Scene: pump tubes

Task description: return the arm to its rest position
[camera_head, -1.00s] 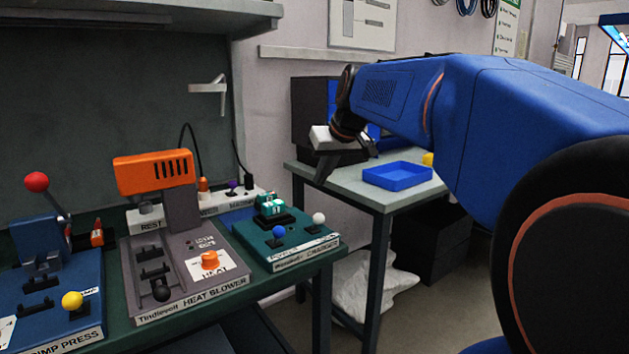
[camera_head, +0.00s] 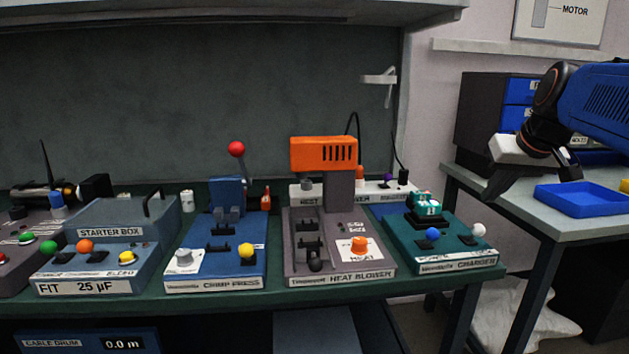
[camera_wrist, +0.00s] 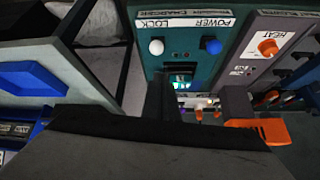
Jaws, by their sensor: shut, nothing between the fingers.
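My gripper (camera_head: 488,183) is at the right of the head view, raised in the air near the left end of the side table. Its dark fingers point down and to the left, and they are shut with nothing between them. My blue arm comes in from the right edge. In the wrist view my gripper (camera_wrist: 160,100) shows in front of the green charger (camera_wrist: 185,35). The charger (camera_head: 440,250) stands at the right end of the green bench in the head view, and the gripper is apart from it.
The bench holds the heat blower (camera_head: 338,262), the crimp press (camera_head: 216,265) and the starter box (camera_head: 95,270). A blue tray (camera_head: 585,199) lies on the grey side table (camera_head: 560,226). A gap separates bench and table.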

